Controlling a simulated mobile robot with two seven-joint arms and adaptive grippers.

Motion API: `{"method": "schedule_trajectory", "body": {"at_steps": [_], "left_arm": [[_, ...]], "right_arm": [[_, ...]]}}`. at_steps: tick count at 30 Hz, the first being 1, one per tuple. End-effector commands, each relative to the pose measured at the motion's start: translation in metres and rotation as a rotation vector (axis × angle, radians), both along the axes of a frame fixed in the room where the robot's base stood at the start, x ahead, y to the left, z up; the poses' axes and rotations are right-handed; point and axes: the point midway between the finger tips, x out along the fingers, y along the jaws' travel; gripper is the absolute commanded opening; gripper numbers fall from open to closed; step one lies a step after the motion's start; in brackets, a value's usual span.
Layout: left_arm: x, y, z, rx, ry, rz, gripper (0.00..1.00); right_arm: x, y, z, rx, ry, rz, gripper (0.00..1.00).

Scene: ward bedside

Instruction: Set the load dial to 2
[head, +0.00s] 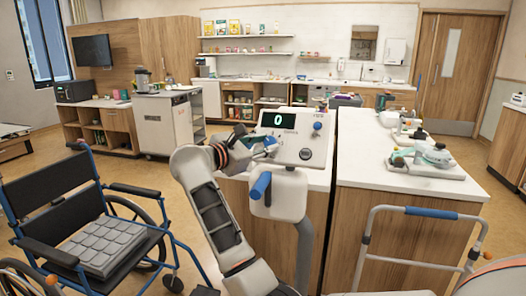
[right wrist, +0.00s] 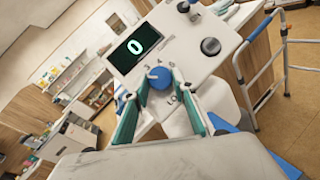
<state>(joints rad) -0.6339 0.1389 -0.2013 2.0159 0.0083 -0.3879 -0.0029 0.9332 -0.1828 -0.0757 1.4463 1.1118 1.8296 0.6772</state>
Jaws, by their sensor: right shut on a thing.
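A white device (head: 293,172) with a dark display (head: 278,120) reading 0 stands at the front of the white counter. In the right wrist view the display (right wrist: 143,46) also reads 0. Below it is a round blue dial (right wrist: 160,78) with small markings around it, too small to read surely. My right gripper (right wrist: 159,92) has its green-padded fingers on either side of this dial and is shut on it. In the head view my right gripper (head: 262,145) covers much of the dial. My left gripper is not in view.
A blue handle (head: 261,185) sits below the panel. A walker frame (head: 420,212) stands at the right, a wheelchair (head: 75,215) at the left. Equipment (head: 432,157) occupies the right counter.

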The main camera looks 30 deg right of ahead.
Motion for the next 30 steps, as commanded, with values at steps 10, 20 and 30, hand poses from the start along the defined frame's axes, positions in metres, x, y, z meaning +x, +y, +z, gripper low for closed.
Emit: {"method": "schedule_trajectory", "body": {"at_steps": [10,20,30], "left_arm": [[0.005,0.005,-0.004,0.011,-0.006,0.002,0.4],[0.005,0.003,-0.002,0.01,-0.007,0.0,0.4],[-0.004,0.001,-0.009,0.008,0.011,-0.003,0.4]], "right_arm": [[0.001,0.0,-0.001,0.037,-0.038,-0.039,0.05],[0.001,0.0,0.0,0.037,-0.04,-0.039,0.05],[0.001,0.0,0.0,0.036,-0.039,-0.038,0.43]]}}
